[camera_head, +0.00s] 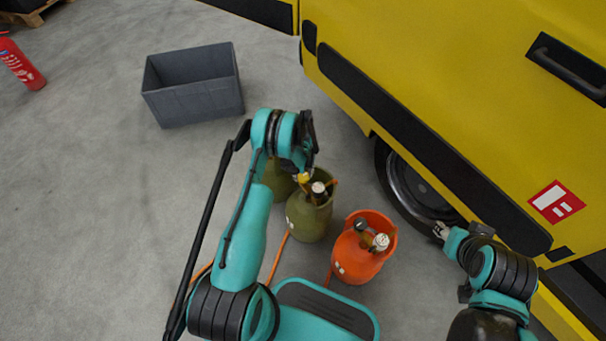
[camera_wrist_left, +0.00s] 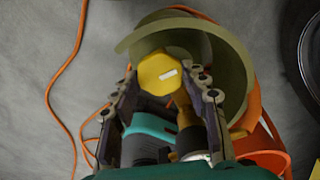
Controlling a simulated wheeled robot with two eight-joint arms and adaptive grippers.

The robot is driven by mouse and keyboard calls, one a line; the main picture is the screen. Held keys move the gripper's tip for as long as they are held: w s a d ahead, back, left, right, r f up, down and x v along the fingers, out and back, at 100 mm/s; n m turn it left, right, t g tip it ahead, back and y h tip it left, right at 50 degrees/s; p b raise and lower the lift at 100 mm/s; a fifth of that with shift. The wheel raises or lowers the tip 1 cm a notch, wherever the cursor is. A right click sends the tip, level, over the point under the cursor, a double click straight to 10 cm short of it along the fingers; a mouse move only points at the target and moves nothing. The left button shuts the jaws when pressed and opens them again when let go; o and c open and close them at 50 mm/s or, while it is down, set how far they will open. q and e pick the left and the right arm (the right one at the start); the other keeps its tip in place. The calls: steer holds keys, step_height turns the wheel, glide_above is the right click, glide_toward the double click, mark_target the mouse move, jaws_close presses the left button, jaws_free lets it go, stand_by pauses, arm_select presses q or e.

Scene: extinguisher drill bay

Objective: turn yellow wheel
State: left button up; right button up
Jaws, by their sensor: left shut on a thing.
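The yellow wheel (camera_wrist_left: 160,73) is between the fingers of my left gripper (camera_wrist_left: 160,85) in the left wrist view, inside the curved green collar (camera_wrist_left: 232,65) of a gas cylinder. In the head view the left gripper (camera_head: 305,168) reaches down over the green cylinders and is shut on the yellow wheel (camera_head: 304,177), mostly hidden by the gripper. One green cylinder (camera_head: 307,220) stands upright in front; another (camera_head: 275,180) is partly hidden behind my arm. My right gripper (camera_head: 442,230) is near the truck's tyre, away from the wheel; its opening is too small to judge.
An orange cylinder (camera_head: 362,255) stands beside the green one. Orange hoses (camera_head: 278,258) run along the floor. A yellow truck (camera_head: 440,70) with a black tyre (camera_head: 410,190) blocks the right.

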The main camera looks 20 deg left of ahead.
mark_target(303, 176)
arm_select(q)
steer(key=o, duration=1.2)
steer(key=shift+c, duration=0.2)
step_height(303, 176, up, 12)
